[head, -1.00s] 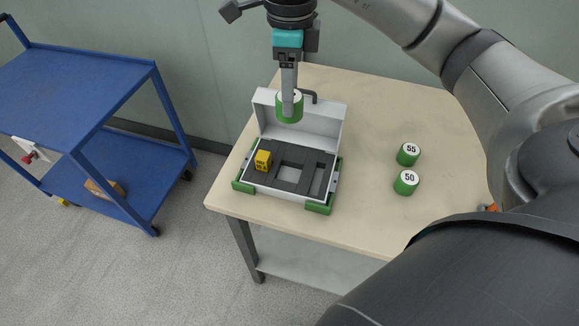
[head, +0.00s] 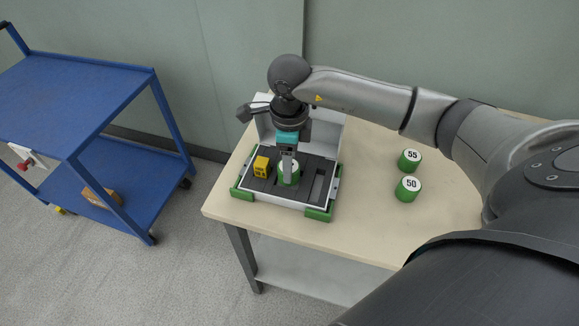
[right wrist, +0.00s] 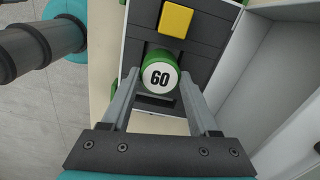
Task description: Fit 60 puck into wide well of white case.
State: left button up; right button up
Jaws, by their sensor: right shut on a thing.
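The green 60 puck (head: 291,179) with a white top is upright at the wide middle well of the white case (head: 323,142). My right gripper (head: 288,172) points down, shut on the puck, with a finger on either side. Part of the dark well opening shows beside the puck in the wrist view; I cannot tell how deep the puck sits. The case is open, with its lid up at the back and a dark insert. My left gripper is not in view.
A yellow block (head: 261,166) sits in the insert left of the puck, and a narrow slot is open at right. Green 55 (head: 410,160) and 50 (head: 408,189) pucks stand on the table (head: 360,215). A blue cart (head: 75,90) is at left.

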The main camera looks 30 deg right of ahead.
notch_tip(320, 180, down, 2)
jog(key=shift+f+b, duration=0.2)
jog(key=shift+b, duration=0.1)
jog(key=o, duration=1.4)
jog(key=shift+o, duration=0.2)
jog(key=shift+r, duration=0.2)
jog(key=shift+r+p, duration=0.3)
jog(key=shift+r, duration=0.05)
notch_tip(320, 180, up, 11)
jog(key=shift+r+p, duration=0.2)
jog(key=shift+p, duration=0.2)
